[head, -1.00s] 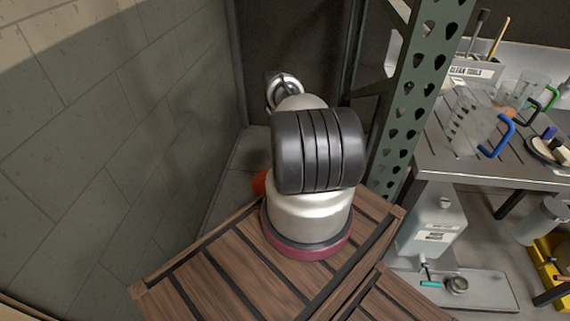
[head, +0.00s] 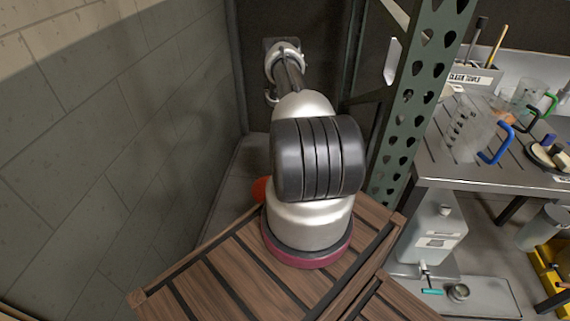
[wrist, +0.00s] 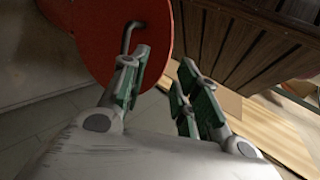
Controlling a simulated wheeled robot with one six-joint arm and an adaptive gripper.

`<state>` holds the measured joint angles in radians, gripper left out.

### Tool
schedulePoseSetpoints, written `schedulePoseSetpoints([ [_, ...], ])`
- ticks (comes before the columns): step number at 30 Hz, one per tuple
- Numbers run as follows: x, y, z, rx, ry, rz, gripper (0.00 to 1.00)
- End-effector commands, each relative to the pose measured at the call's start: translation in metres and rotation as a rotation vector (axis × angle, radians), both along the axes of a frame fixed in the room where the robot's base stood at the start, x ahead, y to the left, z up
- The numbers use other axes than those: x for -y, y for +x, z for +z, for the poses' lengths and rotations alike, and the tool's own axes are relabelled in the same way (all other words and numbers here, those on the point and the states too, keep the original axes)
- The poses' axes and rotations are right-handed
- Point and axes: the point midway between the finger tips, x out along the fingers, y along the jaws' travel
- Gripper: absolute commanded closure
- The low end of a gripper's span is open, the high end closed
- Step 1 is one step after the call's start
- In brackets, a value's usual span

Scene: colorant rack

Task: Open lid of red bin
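The red bin (head: 259,189) shows in the head view only as a small orange-red patch left of my arm, mostly hidden behind it. In the wrist view, a broad rounded red surface (wrist: 97,30), which looks like its lid, fills the upper left. A bent grey handle (wrist: 128,38) stands on it. My gripper (wrist: 160,90) is open, with a gap between its green-padded fingers and nothing between them. The left finger overlaps the red surface just below the handle; I cannot tell whether they touch. The gripper's fingers are not visible in the head view.
A slatted brown wooden surface (head: 225,272) lies beneath my arm. A block wall (head: 110,150) is at left, and a green perforated post (head: 408,110) stands right of the arm. A metal workbench (head: 450,165) with pitchers is at right. Brown slats (wrist: 235,40) border the lid's right.

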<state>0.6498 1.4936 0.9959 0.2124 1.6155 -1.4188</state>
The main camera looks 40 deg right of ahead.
Motion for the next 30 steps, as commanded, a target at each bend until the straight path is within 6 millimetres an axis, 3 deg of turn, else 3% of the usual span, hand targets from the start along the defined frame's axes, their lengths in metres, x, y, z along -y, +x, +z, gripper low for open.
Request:
schedulePoseSetpoints([
  [9, 0.000, 0.000, 0.005, 0.000, 0.000, 0.000, 0.69],
  [15, -0.001, -0.003, 0.001, -0.050, -0.053, -0.046, 1.00],
  [19, -0.004, -0.009, 0.006, -0.177, -0.202, -0.161, 1.00],
  [23, -0.012, -0.010, 0.047, -0.290, -0.405, -0.291, 1.00],
  [30, -0.032, -0.006, 0.140, -0.326, -0.655, -0.444, 1.00],
])
